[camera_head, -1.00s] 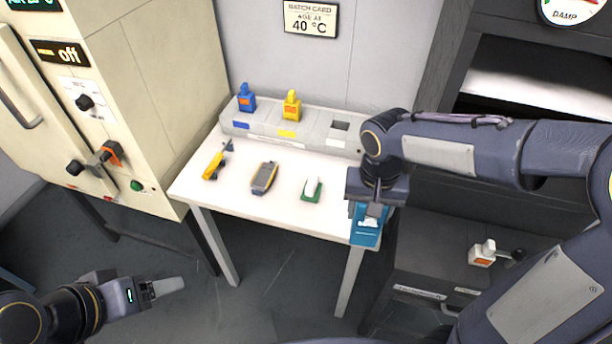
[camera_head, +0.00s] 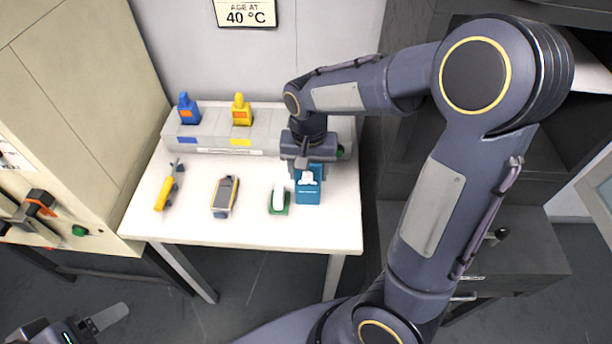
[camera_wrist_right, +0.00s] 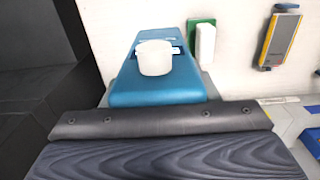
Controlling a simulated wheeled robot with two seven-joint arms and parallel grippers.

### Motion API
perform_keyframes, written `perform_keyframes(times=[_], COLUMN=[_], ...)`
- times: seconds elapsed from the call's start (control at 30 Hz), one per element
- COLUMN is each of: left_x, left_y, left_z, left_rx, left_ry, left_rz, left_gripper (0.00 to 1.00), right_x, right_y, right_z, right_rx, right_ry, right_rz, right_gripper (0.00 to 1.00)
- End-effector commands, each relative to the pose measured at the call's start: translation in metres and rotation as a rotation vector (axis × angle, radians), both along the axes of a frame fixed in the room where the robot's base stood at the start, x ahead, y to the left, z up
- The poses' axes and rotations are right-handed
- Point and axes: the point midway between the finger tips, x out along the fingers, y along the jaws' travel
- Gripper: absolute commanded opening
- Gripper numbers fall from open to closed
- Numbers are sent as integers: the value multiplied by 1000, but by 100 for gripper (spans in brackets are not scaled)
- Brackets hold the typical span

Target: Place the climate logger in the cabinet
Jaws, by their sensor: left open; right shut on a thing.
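My right gripper (camera_head: 304,164) is shut on a blue box (camera_head: 309,190) with a white top, at the table's right side. I cannot tell whether the box touches the tabletop. Which item is the climate logger is not clear. A cream cabinet (camera_head: 75,90) stands at the left. My left gripper (camera_head: 108,318) is open, low at the left, partly cut off.
The white table (camera_head: 250,228) also holds a yellow tool (camera_head: 164,192). A dark cabinet (camera_head: 520,255) stands at the right, partly behind my right arm.

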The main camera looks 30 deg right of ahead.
Motion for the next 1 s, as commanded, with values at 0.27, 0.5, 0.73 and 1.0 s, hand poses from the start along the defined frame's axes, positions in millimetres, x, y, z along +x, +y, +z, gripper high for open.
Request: perform_keyframes(times=[0.27,0.5,0.73,1.0], left_x=[0,0,0,0], left_y=[0,0,0,0], left_z=[1,1,1,-2], left_rx=[0,0,0,0], left_ry=[0,0,0,0], left_rz=[0,0,0,0], left_gripper=[71,71,71,71], right_x=[19,22,22,22], right_y=[-7,-8,-7,-7], right_z=[-24,-55,-58,-61], right_rx=[1,1,1,0], right_ry=[1,1,-2,-1], right_rz=[-2,0,0,0], right_gripper=[28,28,28,62])
